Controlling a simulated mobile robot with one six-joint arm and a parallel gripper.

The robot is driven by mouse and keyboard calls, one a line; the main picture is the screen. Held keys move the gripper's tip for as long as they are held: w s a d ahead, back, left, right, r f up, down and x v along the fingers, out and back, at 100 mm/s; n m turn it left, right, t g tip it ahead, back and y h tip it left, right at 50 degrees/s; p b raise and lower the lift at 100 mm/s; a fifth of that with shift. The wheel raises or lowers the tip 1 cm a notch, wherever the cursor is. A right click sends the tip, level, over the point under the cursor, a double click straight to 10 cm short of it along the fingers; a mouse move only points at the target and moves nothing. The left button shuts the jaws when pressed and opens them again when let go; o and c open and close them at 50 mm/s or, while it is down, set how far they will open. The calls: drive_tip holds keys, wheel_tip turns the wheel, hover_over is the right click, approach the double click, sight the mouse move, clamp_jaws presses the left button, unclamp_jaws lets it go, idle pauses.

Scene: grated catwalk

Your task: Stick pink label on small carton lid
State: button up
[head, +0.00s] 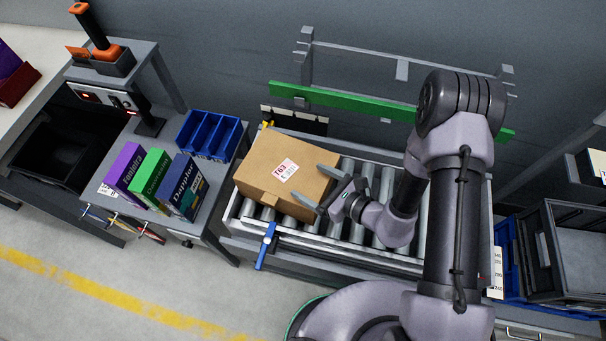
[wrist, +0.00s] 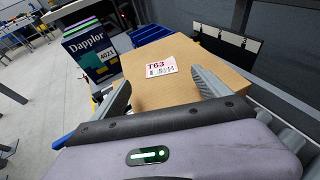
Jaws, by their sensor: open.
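A small brown carton (head: 258,177) sits closed on the roller conveyor (head: 348,231). A whitish-pink label (head: 286,171) marked T63 lies on the carton's lid, near its middle; it looks flat. The label also shows in the wrist view (wrist: 161,69), on the lid (wrist: 165,95) between my fingers. My gripper (head: 308,184) is open and empty at the carton's right side, its two fingers apart and reaching over the lid's near right part. I cannot tell whether the fingers touch the carton.
Purple, green and dark blue boxes (head: 182,187) stand on the side table at left. A blue divided bin (head: 209,135) is behind them. A blue clamp-like part (head: 267,246) sits at the conveyor's front edge. A green rail (head: 345,108) runs behind. Bare rollers lie right of the carton.

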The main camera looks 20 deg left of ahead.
drive_tip(key=shift+s+d+r, duration=0.2)
drive_tip(key=shift+d, duration=0.25)
wheel_tip(320, 180, up, 6)
drive_tip(key=p, duration=0.4)
